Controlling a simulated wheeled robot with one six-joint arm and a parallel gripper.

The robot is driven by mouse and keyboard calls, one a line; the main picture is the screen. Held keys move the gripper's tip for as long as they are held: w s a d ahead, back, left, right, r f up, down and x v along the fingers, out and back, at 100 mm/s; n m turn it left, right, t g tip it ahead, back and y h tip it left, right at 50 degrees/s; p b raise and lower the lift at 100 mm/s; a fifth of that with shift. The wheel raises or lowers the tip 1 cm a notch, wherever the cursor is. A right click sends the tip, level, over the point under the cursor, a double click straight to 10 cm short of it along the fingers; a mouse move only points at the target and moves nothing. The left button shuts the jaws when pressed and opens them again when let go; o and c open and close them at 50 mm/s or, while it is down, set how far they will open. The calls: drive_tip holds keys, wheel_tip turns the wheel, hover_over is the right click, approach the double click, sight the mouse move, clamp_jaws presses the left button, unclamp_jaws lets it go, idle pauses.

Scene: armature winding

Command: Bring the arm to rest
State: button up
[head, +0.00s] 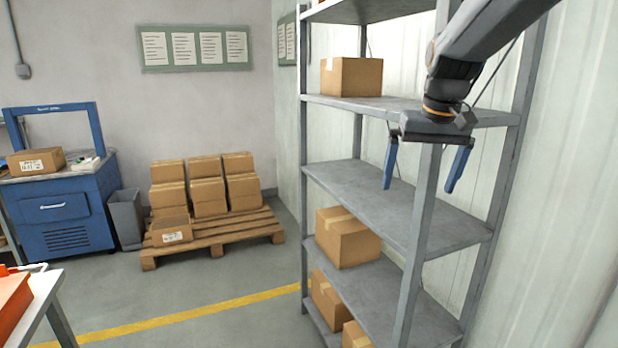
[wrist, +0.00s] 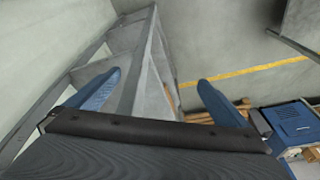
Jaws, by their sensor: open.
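My gripper (head: 424,172) hangs at the upper right of the head view, in front of the grey shelf rack (head: 400,205). Its two blue fingers point down and are spread apart, with nothing between them. In the wrist view my gripper (wrist: 152,92) also shows open and empty, with the rack's post and shelves beyond the fingers. I cannot tell whether the gripper touches the rack; it looks apart from it. My dark arm comes in from the top right.
Boxes stand on the rack, one on an upper shelf (head: 351,77) and one lower (head: 346,238). A pallet (head: 213,244) with several boxes stands at the back, beside a grey bin (head: 126,219) and a blue cabinet (head: 68,222). The floor around the yellow line (head: 200,318) is clear.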

drive_tip(key=s+a+f+g+b, duration=0.1)
drive_tip(key=s+a+f, duration=0.1)
drive_tip(key=s+f, duration=0.7)
drive_tip(key=s+a+f+b, duration=0.2)
drive_tip(key=s+f, duration=0.8)
drive_tip(key=f, duration=0.7)
drive_tip(key=shift+a+f+n+g, duration=0.2)
drive_tip(key=shift+f+n+g, duration=0.2)
